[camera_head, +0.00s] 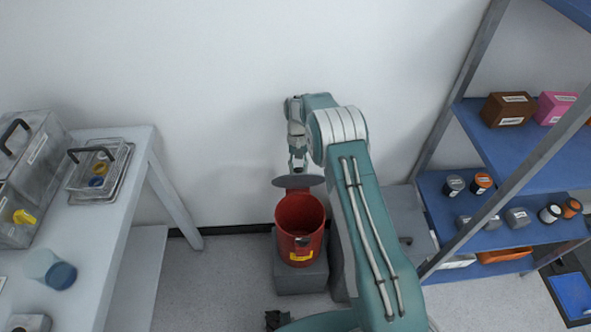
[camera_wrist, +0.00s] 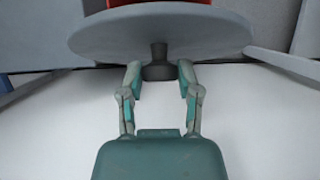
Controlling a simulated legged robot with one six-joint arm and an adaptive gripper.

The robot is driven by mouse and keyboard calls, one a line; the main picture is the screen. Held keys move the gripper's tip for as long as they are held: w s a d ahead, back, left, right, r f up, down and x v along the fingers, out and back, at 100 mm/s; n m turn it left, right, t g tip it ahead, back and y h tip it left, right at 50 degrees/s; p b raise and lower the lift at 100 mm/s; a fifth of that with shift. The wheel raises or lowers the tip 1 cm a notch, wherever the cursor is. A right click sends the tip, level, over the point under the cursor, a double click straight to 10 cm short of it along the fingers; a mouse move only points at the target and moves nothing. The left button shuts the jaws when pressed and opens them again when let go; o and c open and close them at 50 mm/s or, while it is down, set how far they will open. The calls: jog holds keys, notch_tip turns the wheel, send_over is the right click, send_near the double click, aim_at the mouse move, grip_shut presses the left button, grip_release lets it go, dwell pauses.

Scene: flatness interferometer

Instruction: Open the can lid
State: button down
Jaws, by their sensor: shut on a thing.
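The red can (camera_head: 300,240) stands upright on a grey block, with its round mouth open and its dark red inside showing. Its grey disc lid (camera_head: 311,181) is at the back edge of the mouth, raised clear of the opening. The lid also fills the top of the wrist view (camera_wrist: 160,32), with a dark knob (camera_wrist: 158,70) on it. My gripper (camera_head: 298,169) is at the lid, its fingers shut on the knob; in the wrist view the fingers (camera_wrist: 158,76) are on either side of it. A strip of red shows beyond the lid there.
The grey block (camera_head: 300,281) stands on the floor near the white wall. A white table (camera_head: 128,190) with clear boxes and a blue-bottomed cup is at the left. Blue shelves (camera_head: 440,205) with jars and boxes are at the right. Floor left of the block is clear.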

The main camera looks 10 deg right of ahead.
jog(key=shift+w+g, duration=0.5)
jog(key=shift+w, duration=0.3)
jog(key=shift+c, duration=1.6)
grip_release()
jog(key=shift+a, duration=0.1)
jog(key=shift+r, duration=0.15)
notch_tip(320, 180, up, 10)
